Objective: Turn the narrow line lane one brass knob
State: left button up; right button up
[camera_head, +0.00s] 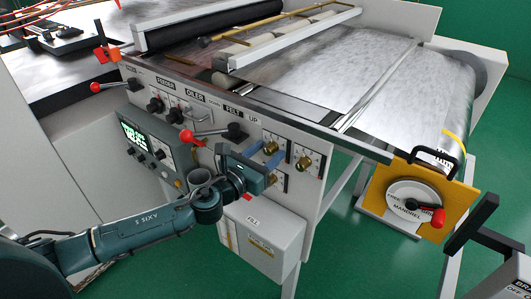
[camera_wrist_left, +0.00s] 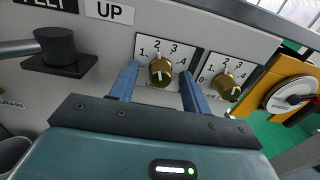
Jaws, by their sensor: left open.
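A brass knob (camera_wrist_left: 160,72) sits on a white dial plate numbered 1 to 4 on the machine's front panel. It also shows in the head view (camera_head: 270,148), partly covered by my gripper. My left gripper (camera_head: 266,156) is open, its blue fingers on either side of this knob in the wrist view (camera_wrist_left: 160,76); whether they touch it cannot be told. A second brass knob (camera_wrist_left: 226,86) on a similar plate is just to the right, also in the head view (camera_head: 303,163). A third brass knob (camera_head: 273,180) is lower, behind my gripper. The lane labels are unreadable. My right gripper is not in view.
A black lever (camera_wrist_left: 56,46) projects from the panel left of the knobs. A red-tipped lever (camera_head: 188,136) and a screen box (camera_head: 145,145) are farther left. A yellow mandrel plate (camera_head: 420,194) stands at the right. A grey box (camera_head: 262,240) hangs below.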

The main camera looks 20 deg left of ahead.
pick_arm(q)
jog(key=c, duration=1)
jog(key=shift+n, duration=0.4)
jog(key=n, duration=0.7)
jog(key=n+p, duration=0.1)
jog(key=n, duration=0.3)
jog(key=shift+r, duration=0.15)
jog(key=shift+n+p, duration=0.5)
jog(key=shift+n, duration=1.6)
